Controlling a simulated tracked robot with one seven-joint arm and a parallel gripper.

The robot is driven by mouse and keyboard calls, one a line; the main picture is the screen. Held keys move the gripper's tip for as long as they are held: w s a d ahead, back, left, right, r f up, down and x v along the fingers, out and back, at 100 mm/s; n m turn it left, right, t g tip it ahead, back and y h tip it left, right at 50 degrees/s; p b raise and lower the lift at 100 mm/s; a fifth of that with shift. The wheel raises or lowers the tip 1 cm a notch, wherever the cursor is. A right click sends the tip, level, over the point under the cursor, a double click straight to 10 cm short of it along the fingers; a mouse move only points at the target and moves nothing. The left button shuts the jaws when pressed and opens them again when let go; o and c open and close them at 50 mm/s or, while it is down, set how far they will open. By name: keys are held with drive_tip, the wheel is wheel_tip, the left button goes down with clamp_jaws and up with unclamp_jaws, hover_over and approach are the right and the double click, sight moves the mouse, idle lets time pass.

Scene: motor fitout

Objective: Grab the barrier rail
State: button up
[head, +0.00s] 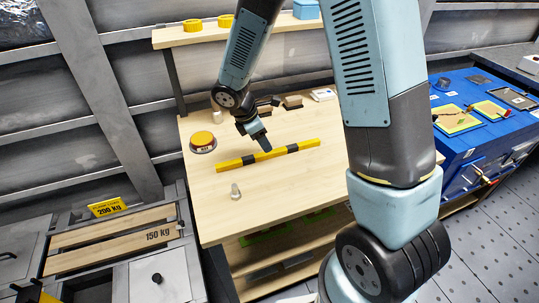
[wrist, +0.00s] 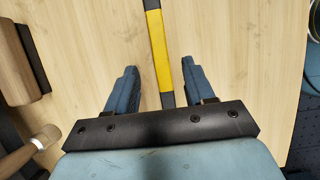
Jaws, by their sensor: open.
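The barrier rail (head: 267,155) is a long yellow bar with black bands. It lies on the light wooden workbench (head: 290,195) in the head view. In the wrist view the rail (wrist: 155,45) runs from the top edge down between the two blue fingers. My gripper (head: 262,143) is over the middle of the rail in the head view. Its fingers (wrist: 157,82) stand apart in the wrist view, one on each side of the rail with gaps to it. The gripper body hides the rail's lower part there. I cannot tell the fingertips' exact height above the bench.
An orange button on a dark base (head: 203,141) is left of the rail. A small grey metal piece (head: 235,191) is on the bench in front. Wooden blocks (head: 292,102) and a white item (head: 323,95) stand behind. The front right of the bench is clear.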

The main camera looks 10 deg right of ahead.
sight(270, 154)
drive_tip(key=shift+x, duration=2.7)
drive_tip(key=shift+c, duration=0.2)
clamp_jaws()
